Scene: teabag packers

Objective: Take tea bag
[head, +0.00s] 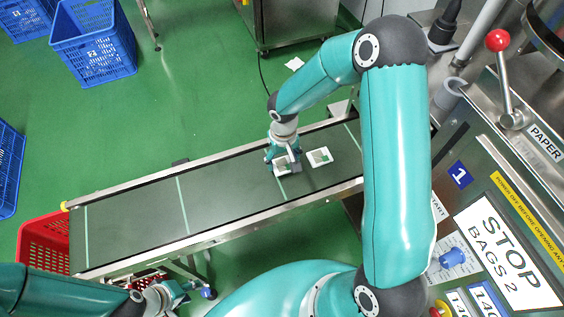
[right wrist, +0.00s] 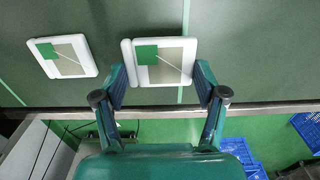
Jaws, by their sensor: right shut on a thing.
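A white square tea bag with a green tag (right wrist: 146,55) is between the fingers of my right gripper (right wrist: 160,78), which is shut on its two sides. In the head view my right gripper (head: 284,163) is over the conveyor belt, covering part of this tea bag (head: 281,170). A second tea bag (head: 320,157) lies on the belt just to the right; in the right wrist view it shows at the left (right wrist: 62,57), apart from the fingers. My left gripper (head: 165,297) is at the bottom left, in front of the belt; its finger opening is unclear.
The dark conveyor belt (head: 150,212) runs from lower left to upper right with raised metal edges. A red crate (head: 40,242) stands at its left end. Blue crates (head: 95,45) stand on the green floor. A machine panel with a red-knobbed lever (head: 498,41) is at the right.

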